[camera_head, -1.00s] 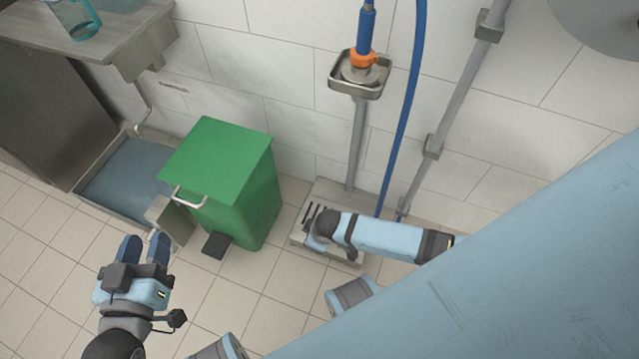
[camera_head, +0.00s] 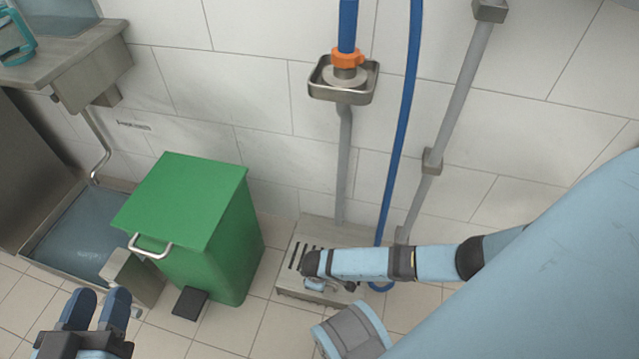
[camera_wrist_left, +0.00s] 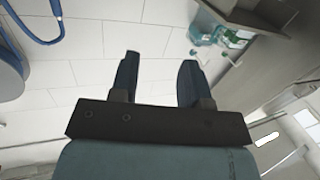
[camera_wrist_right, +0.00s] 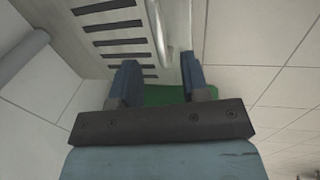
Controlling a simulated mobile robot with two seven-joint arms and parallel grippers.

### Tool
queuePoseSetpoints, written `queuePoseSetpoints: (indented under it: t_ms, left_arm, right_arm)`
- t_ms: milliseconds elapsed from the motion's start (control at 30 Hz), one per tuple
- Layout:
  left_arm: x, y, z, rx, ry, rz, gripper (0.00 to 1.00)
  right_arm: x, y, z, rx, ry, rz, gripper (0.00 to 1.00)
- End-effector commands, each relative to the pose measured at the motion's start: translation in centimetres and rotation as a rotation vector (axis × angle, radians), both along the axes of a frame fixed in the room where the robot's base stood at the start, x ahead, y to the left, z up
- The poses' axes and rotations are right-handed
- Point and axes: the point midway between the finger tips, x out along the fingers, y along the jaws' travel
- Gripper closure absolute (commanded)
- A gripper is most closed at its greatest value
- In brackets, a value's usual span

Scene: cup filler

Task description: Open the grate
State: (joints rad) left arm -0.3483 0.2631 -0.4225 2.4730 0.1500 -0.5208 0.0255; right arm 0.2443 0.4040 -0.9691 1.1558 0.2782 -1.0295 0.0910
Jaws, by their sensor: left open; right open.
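The grate (camera_head: 299,258) is a slotted metal plate on top of a low box on the floor, below the cup filler. Its dark slots also show in the right wrist view (camera_wrist_right: 115,30). A metal bar (camera_wrist_right: 165,25) beside the slots shows there between and beyond the open fingers of my right gripper (camera_wrist_right: 158,68). I cannot tell whether the fingers touch it.
A green bin (camera_head: 195,215) with a metal handle stands left of the grate, with a black pedal (camera_head: 189,303) in front. A grey pipe (camera_head: 343,175) and a blue hose (camera_head: 402,130) run down near the box. A metal basin (camera_head: 80,235) lies at the left. Tiled floor shows between.

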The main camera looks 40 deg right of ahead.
Motion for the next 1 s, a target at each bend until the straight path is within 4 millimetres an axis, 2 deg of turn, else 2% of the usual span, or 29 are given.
queuePoseSetpoints:
  t_ms: [33, 233, 400, 667, 867, 1000]
  left_arm:
    - [0.3, 0.2, -0.5, 0.019, -0.037, 0.000, 0.57]
    - [1.1, 0.7, -0.1, 0.079, -0.142, 0.006, 0.57]
    - [1.4, 0.9, 0.3, 0.101, -0.179, 0.008, 0.57]
    - [1.4, 0.9, 0.4, 0.104, -0.183, 0.008, 0.57]
    - [1.4, 0.9, 0.3, 0.104, -0.182, 0.008, 0.57]
    - [1.4, 0.9, 0.3, 0.104, -0.182, 0.008, 0.57]
  right_arm:
    - [0.2, -0.1, -1.5, 0.000, -0.001, 0.000, 0.58]
    - [0.5, -0.5, -4.0, 0.001, 0.000, 0.000, 0.58]
    - [0.6, -0.7, -4.7, 0.001, -0.001, 0.000, 0.58]
    - [0.7, -0.7, -4.7, 0.002, -0.001, -0.001, 0.58]
    - [0.7, -0.7, -4.7, 0.001, -0.002, -0.001, 1.00]
    - [0.7, -0.7, -4.7, 0.002, -0.001, -0.001, 1.00]
